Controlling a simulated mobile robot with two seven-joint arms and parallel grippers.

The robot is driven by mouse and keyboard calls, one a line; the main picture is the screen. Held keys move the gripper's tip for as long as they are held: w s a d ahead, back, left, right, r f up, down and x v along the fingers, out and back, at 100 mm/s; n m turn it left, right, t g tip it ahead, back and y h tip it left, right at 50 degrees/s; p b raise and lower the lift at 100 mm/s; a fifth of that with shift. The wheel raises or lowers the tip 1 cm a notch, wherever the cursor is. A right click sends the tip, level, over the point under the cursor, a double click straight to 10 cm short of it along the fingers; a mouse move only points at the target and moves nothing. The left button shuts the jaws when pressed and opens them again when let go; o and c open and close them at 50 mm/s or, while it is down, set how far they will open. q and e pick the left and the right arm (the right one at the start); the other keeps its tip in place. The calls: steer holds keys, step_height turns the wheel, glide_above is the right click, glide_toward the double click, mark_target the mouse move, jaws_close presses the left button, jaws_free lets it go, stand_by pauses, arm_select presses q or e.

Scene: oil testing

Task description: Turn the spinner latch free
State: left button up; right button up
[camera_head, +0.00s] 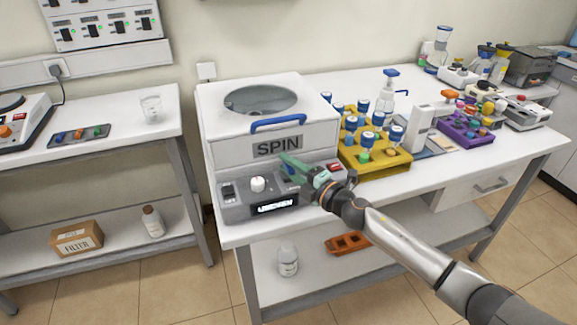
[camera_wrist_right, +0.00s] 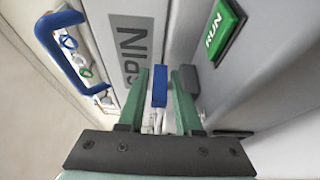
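The spinner (camera_head: 225,143) is a white box with a round window in its lid, a blue lid handle (camera_head: 292,121) and a SPIN label, standing on the bench above a grey control panel. In the right wrist view, the small blue latch (camera_wrist_right: 159,86) stands upright beside the SPIN label. My right gripper (camera_head: 287,166) is at the spinner's front, just below the label. In the right wrist view, its two green fingers are open on either side of the latch, with narrow gaps. In the head view, the gripper mostly hides the latch. My left gripper is not in view.
The panel has a white knob (camera_head: 258,184) and a lit display (camera_head: 274,204). A green RUN button (camera_wrist_right: 214,43) is near my right fingers. A yellow rack (camera_head: 390,161) with several blue-capped bottles stands close to the spinner's right. A left bench (camera_head: 110,160) stands apart.

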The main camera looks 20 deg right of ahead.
steer(key=shift+o, duration=1)
steer(key=shift+s, duration=0.1)
steer(key=b+v, duration=0.1)
steer(key=v, duration=1.1)
steer(key=shift+s+d, duration=0.1)
steer(key=shift+d, duration=0.05)
steer(key=s+a+f+m+g+h+p, duration=0.2)
steer(key=s+a+f+m+g, duration=0.1)
steer(key=s+f+m, duration=0.7)
steer(key=s+a+f+m+g+h+p, duration=0.2)
steer(key=s+a+f+m+g+h, duration=0.1)
steer(key=s+f+m, duration=0.8)
steer(key=s+a+f+g, duration=0.1)
steer(key=s, duration=0.2)
steer(key=shift+s+f+p, duration=0.2)
steer(key=shift+f+p, duration=0.05)
steer(key=shift+p, duration=0.15)
